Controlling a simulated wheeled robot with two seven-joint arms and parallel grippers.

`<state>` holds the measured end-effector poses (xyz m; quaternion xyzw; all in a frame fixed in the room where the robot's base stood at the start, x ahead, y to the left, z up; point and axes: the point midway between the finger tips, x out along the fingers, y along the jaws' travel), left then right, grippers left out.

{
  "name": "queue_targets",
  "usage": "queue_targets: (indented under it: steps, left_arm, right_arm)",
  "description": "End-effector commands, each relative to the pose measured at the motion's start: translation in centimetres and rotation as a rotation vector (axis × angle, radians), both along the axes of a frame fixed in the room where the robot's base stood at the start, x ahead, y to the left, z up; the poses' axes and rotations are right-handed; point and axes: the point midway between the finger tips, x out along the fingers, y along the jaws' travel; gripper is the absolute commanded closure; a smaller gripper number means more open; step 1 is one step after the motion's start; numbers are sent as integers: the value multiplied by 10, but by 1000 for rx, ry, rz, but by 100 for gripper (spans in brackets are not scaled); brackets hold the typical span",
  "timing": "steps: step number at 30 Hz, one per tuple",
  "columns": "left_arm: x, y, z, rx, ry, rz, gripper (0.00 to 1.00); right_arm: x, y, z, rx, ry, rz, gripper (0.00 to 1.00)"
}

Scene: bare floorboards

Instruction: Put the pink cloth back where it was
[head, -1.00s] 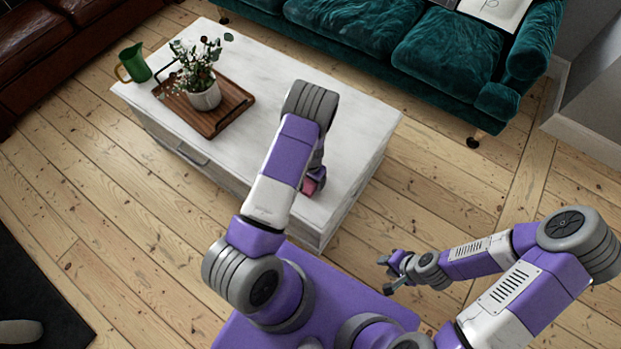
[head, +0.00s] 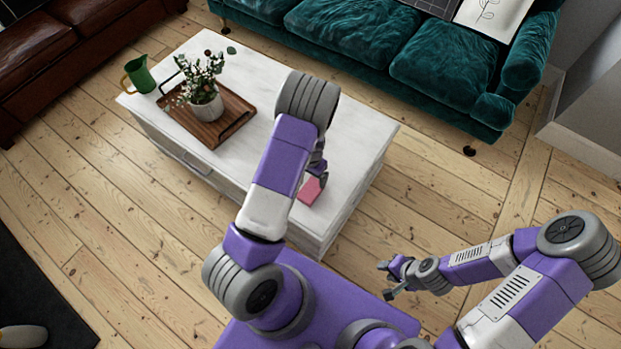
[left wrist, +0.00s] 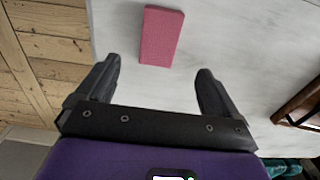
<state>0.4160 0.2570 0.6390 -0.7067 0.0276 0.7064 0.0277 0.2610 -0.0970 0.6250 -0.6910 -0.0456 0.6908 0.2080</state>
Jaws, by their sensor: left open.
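The pink cloth (head: 311,190) is a flat, folded rectangle lying on the white table near its front right end. It shows whole in the left wrist view (left wrist: 161,36), on the tabletop beyond the fingertips. My left gripper (left wrist: 157,80) is open and empty, with its two fingers apart and the cloth ahead of the gap, not between them. In the head view my left arm hides most of that gripper. My right gripper (head: 387,280) is held over the floor, right of the table, with its fingers apart and nothing seen between them.
The white table (head: 357,136) also carries a wooden tray (head: 236,118) with a potted plant (head: 205,100) and a green jug (head: 140,76) at its far left. A teal sofa (head: 443,62) stands behind. The tabletop around the cloth is clear.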

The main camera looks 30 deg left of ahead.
Motion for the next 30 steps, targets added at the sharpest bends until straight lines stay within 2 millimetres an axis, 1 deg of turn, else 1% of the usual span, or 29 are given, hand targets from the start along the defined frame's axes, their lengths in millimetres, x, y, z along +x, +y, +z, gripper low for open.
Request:
queue_targets:
  steps: [1, 2, 5, 8, 9, 11, 12, 14, 15, 18, 21, 22, 25, 30]
  left_arm:
    - [0, 0, 7, 0, 0, 0, 5]
    - [0, 0, 9, -1, 0, 0, 5]
    - [-8, -3, 9, -5, 9, 10, 5]
    - [-36, -18, -8, -27, 35, 53, 5]
    - [-53, -28, -16, -45, 46, 77, 5]
    - [-78, -49, -26, -80, 54, 118, 5]
    - [-94, -64, -30, -110, 55, 145, 5]
    - [-115, -89, -31, -163, 51, 184, 5]
    - [-125, -104, -29, -200, 45, 210, 5]
    - [-145, -136, -21, -288, 31, 263, 5]
    - [-154, -155, -12, -345, 20, 298, 5]
    - [-155, -158, -11, -355, 18, 303, 5]
    - [-156, -162, -9, -366, 14, 311, 5]
    - [-156, -161, -9, -364, 13, 310, 5]
  right_arm:
    - [0, 0, 3, 0, 0, 0, 64]
    - [0, 0, 4, 0, 0, 0, 64]
    - [0, 0, 5, 0, 0, 0, 64]
    - [0, 0, 4, 0, 0, 0, 64]
    - [0, 0, 4, 0, 0, 0, 64]
    - [0, 0, 4, 0, 0, 0, 64]
    - [0, 0, 4, 0, 0, 0, 64]
    - [0, 0, 4, 0, 0, 0, 64]
    - [0, 0, 4, 0, 0, 0, 64]
    - [0, 0, 4, 0, 0, 0, 64]
    - [0, 0, 4, 0, 0, 0, 64]
    - [0, 0, 4, 0, 0, 0, 64]
    - [0, 0, 4, 0, 0, 0, 64]
    - [0, 0, 4, 0, 0, 0, 64]
